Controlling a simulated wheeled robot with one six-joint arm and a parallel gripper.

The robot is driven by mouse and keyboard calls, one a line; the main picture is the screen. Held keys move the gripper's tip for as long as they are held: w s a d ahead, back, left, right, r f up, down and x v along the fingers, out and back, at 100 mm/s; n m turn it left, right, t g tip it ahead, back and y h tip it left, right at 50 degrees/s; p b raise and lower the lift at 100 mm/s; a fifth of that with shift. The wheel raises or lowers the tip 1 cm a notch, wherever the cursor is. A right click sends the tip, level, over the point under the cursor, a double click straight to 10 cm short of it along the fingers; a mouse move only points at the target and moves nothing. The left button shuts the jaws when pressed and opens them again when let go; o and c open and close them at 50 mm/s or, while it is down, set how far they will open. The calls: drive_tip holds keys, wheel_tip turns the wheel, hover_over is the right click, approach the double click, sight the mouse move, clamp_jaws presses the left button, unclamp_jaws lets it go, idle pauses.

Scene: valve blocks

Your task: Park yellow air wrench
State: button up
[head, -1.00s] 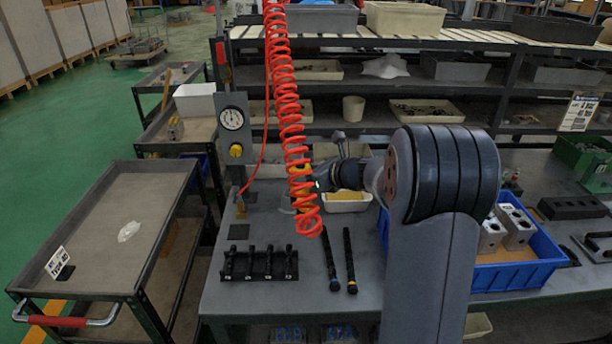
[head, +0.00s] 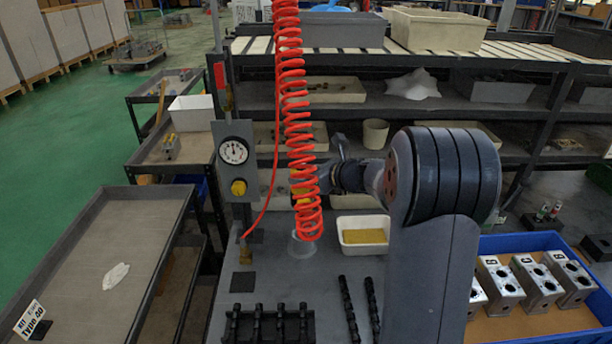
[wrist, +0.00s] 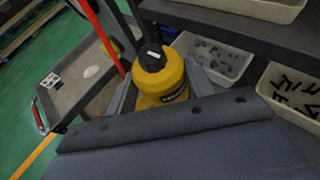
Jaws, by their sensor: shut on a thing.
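The yellow air wrench (wrist: 172,84) with a black top is between the grey fingers of my gripper (wrist: 160,88) in the wrist view. My gripper is shut on it. In the head view a small yellow part of the wrench (head: 302,193) shows behind the red coiled hose (head: 296,120), which hides most of it and my gripper's fingers. The wrench appears above the bench; its exact height is hard to tell. A translucent round holder (head: 301,246) stands on the bench below it, partly behind the hose's lower end.
A gauge post (head: 233,155) stands left of the hose. A cream bin with yellow contents (head: 362,222) is to the right. A black rack (head: 268,325), black rods (head: 350,310) and a blue crate of valve blocks (head: 548,322) lie nearer. Shelves (head: 480,62) rise behind.

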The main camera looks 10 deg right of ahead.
drive_tip(key=shift+r, duration=0.2)
drive_tip(key=shift+f+b, duration=2)
drive_tip(key=shift+f, duration=0.4)
drive_tip(key=shift+f+b, duration=2.95)
drive_tip(key=shift+f, duration=0.6)
drive_tip(key=o, duration=1.1)
drive_tip(key=shift+s, duration=0.1)
drive_tip(key=shift+o, duration=1.4)
drive_tip(key=v, duration=1)
drive_tip(key=shift+s+d, duration=0.25)
drive_tip(key=shift+s, duration=0.05)
drive_tip(key=shift+r, duration=0.1)
